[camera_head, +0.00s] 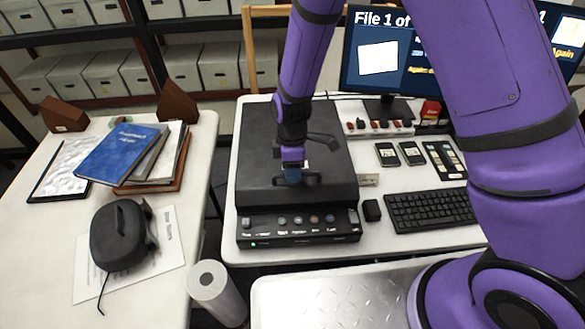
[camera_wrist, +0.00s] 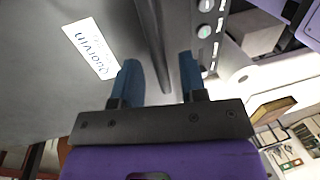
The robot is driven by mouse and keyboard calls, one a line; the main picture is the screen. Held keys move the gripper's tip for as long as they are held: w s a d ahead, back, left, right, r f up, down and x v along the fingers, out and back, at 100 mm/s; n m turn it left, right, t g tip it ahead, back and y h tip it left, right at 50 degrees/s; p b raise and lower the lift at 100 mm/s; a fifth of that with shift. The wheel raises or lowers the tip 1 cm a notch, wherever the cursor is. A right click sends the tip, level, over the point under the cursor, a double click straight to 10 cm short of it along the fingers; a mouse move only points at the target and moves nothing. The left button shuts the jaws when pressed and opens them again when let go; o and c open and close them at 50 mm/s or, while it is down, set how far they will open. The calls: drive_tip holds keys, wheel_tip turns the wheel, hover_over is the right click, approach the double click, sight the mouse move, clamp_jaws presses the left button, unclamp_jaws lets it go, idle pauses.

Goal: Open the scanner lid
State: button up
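The black scanner (camera_head: 258,170) lies on the white desk, its lid (camera_head: 320,120) flat and down. A row of buttons (camera_head: 297,220) runs along its front panel. My gripper (camera_head: 292,177) is over the front part of the lid, near its front edge. A white label (camera_wrist: 90,48) on the lid shows to the left and the buttons (camera_wrist: 205,10) to the right. Whether the fingers touch the lid is unclear.
A keyboard (camera_head: 432,208), a small black box (camera_head: 372,210) and several handheld devices (camera_head: 411,153) are right of the scanner. Monitors (camera_head: 400,90) stand behind. A separate table (camera_head: 195,190) at left holds books (camera_head: 120,150) and a black device (camera_head: 117,237). A paper roll (camera_head: 215,290) stands between.

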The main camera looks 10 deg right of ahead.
clamp_jaws()
